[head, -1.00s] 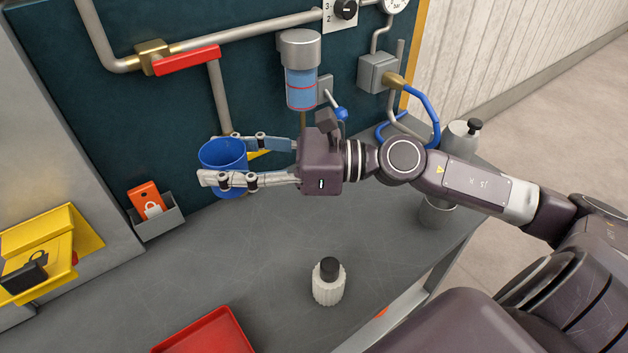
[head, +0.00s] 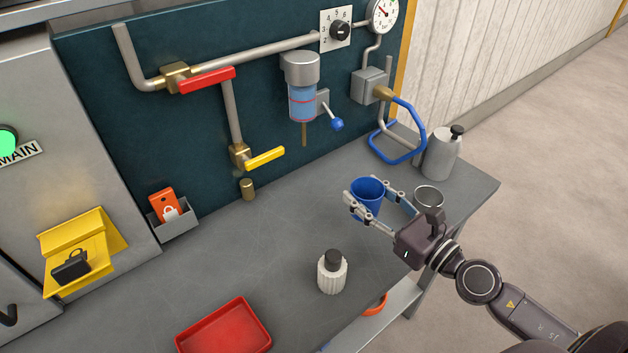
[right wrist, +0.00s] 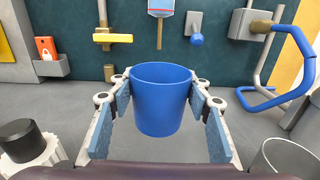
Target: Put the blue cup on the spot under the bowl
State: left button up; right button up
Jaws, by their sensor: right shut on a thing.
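The blue cup (head: 368,202) is upright between the fingers of my right gripper (head: 367,194), which is shut on it. It also shows in the right wrist view (right wrist: 160,100), gripped between both finger pads. The cup is over the right part of the grey bench; its clearance from the top is hard to tell. The filter's blue clear bowl (head: 302,102) hangs on the dark panel, up and left of the cup, with a thin tube below it. The bench spot under the bowl (head: 306,168) looks bare. My left gripper is not in view.
A metal cup (head: 429,197) and a grey bottle (head: 442,153) stand right of the blue cup. A ribbed white bottle (head: 332,272) and a red tray (head: 224,330) are nearer the front. A blue hose (head: 420,125) and blue-knobbed lever (head: 337,124) jut from the panel.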

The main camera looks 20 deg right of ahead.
jog(key=f+x, duration=0.1)
jog(key=x, duration=0.5)
jog(key=f+p+x, duration=0.1)
jog(key=x, duration=0.5)
jog(key=f+p+x, duration=0.1)
jog(key=x, duration=0.6)
jog(key=shift+f, duration=0.2)
notch_tip(320, 180, down, 3)
jog(key=shift+a+f+b, duration=0.1)
jog(key=shift+b, duration=1.1)
jog(key=shift+w+f, duration=0.2)
jog(key=shift+w, duration=0.1)
